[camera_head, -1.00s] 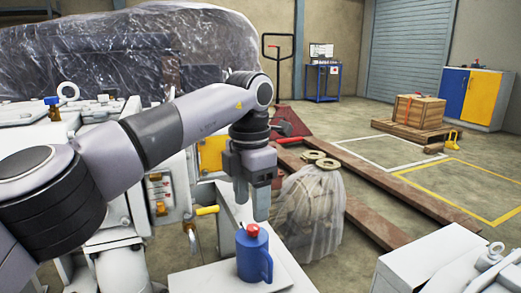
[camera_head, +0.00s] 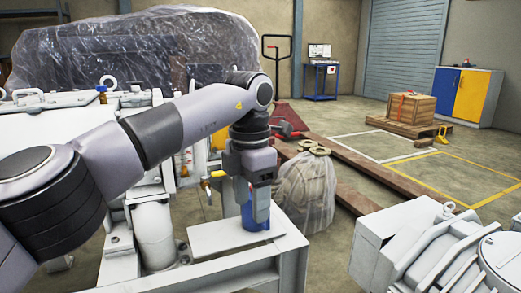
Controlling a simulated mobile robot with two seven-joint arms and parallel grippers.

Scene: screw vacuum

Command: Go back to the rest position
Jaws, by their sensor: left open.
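My left arm comes in from the left, and its gripper (camera_head: 256,207) points down, open. A blue mug-like container (camera_head: 256,222) stands on the white shelf plate (camera_head: 207,236) right behind and below the gripper's fingers in the picture. My right gripper is not in view.
White machinery (camera_head: 75,122) fills the left, with a plastic-covered load (camera_head: 150,50) behind it. Another white machine (camera_head: 430,255) stands at the lower right. A wrapped bundle (camera_head: 306,190) and brown beams (camera_head: 365,180) lie beyond the shelf.

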